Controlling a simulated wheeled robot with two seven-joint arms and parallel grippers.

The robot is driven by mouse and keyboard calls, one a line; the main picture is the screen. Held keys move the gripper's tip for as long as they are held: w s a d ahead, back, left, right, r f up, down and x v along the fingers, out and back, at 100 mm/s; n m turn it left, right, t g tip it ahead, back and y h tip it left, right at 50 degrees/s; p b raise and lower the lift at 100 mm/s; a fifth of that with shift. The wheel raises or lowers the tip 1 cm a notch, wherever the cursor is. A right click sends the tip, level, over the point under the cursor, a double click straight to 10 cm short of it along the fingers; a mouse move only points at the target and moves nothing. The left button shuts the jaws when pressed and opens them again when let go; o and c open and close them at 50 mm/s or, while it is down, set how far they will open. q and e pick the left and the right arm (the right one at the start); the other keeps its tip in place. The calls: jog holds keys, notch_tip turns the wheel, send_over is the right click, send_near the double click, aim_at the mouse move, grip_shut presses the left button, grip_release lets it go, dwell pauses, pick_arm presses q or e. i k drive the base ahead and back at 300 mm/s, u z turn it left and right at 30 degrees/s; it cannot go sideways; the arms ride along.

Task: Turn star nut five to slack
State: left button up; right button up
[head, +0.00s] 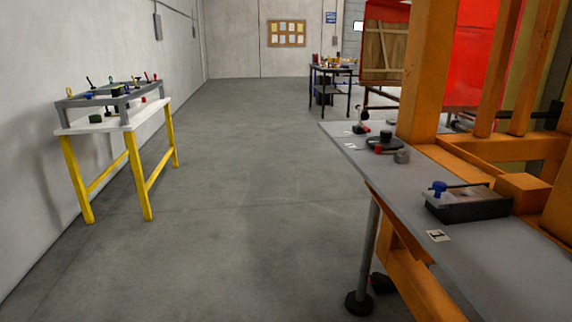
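A grey bench (490,262) on an orange frame stands at the right. On it a dark block fixture (472,208) carries a blue knob (439,187). A white card (438,236) with a dark mark lies near the bench edge. I cannot tell which knob is star nut five. Neither of my grippers is in view.
A yellow-legged table (140,165) with a grey rack (112,97) of coloured-handled tools stands by the left wall. A dark table (333,78) stands at the back. An orange post (426,70) rises behind the bench. The grey floor (240,180) between is clear.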

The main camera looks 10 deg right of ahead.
aim_at(455, 123)
jog(key=i, duration=6.3)
jog(key=z, duration=2.25)
